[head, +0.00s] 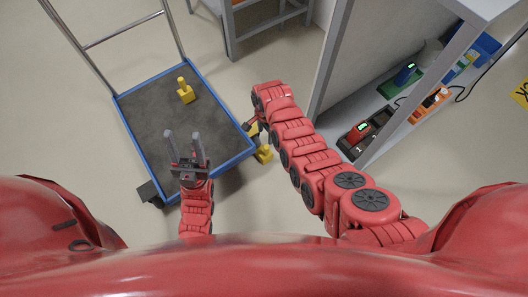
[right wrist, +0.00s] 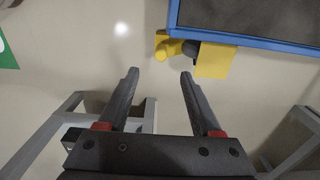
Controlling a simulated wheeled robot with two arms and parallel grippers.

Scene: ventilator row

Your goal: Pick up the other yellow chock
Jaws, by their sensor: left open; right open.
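One yellow chock (head: 185,92) stands on the dark deck of the blue-rimmed cart (head: 247,153), with its knob up. The other yellow chock (head: 264,155) is at floor level beside the cart's right edge, partly hidden by my right arm. In the right wrist view this chock (right wrist: 216,61) shows ahead of the fingertips and to the right, with a dark round part, perhaps a cart wheel, against it. My right gripper (right wrist: 160,73) is open and empty, apart from the chock. My left gripper (head: 184,136) is open and empty above the deck.
A grey shelf unit (head: 335,50) on the right holds a green tray (head: 400,82) and several devices. A grey-legged table (head: 230,35) stands at the back. The cart's metal handle (head: 125,30) rises at its far left. Floor between cart and shelf is mostly clear.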

